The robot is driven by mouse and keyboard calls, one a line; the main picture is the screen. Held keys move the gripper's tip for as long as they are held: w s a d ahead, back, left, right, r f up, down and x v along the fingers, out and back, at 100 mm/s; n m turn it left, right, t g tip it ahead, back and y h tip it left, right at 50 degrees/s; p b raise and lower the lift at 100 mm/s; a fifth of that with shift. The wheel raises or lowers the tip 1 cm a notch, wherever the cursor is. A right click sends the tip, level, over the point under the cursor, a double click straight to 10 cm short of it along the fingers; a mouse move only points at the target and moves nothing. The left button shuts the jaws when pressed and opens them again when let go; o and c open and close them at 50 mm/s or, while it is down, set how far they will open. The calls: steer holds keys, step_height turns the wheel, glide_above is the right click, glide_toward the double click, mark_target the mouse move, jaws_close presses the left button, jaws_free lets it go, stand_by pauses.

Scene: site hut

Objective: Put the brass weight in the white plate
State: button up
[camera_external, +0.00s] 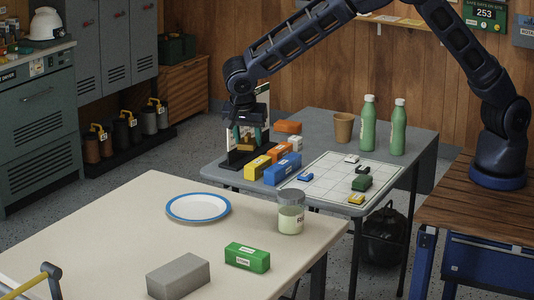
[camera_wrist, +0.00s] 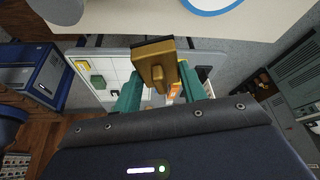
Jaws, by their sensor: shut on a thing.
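The brass weight (camera_wrist: 153,62) is a dull gold block with a narrower raised part. My gripper (camera_wrist: 160,82) is shut on it, with one teal finger on each side. In the external view, my gripper (camera_external: 247,134) points down above the far left part of the grey table, and the brass weight (camera_external: 243,146) shows small between the fingers. The white plate (camera_external: 198,207) has a blue rim and lies on the cream table, nearer the camera and left of my gripper. Part of the plate's rim (camera_wrist: 212,9) shows at the top of the wrist view. No item is visible on the plate.
The grey table (camera_external: 318,125) carries a black stand (camera_external: 238,160), coloured boxes (camera_external: 282,168), a gridded white board (camera_external: 325,180), a brown cup (camera_external: 343,127) and two green bottles (camera_external: 368,125). The cream table (camera_external: 120,215) holds a jar (camera_external: 291,216), a green box (camera_external: 247,257) and a grey block (camera_external: 178,276).

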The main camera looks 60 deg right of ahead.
steer(key=w+a+r+n+t+y, duration=0.2)
steer(key=w+a+n+t+y, duration=0.15)
steer(key=w+a+n, duration=0.8)
steer(key=n, duration=0.3)
glide_above(189, 217)
steer(key=shift+y, duration=0.45)
step_height(189, 217, down, 19)
steer(key=shift+f, duration=0.1)
steer(key=shift+f, duration=0.65)
steer(key=o, duration=1.3)
steer(key=shift+g, duration=0.25)
steer(key=shift+c, duration=0.2)
steer(key=shift+r, duration=0.1)
steer(key=shift+r, duration=0.3)
steer(key=v, duration=1.2)
steer(key=shift+r, duration=0.2)
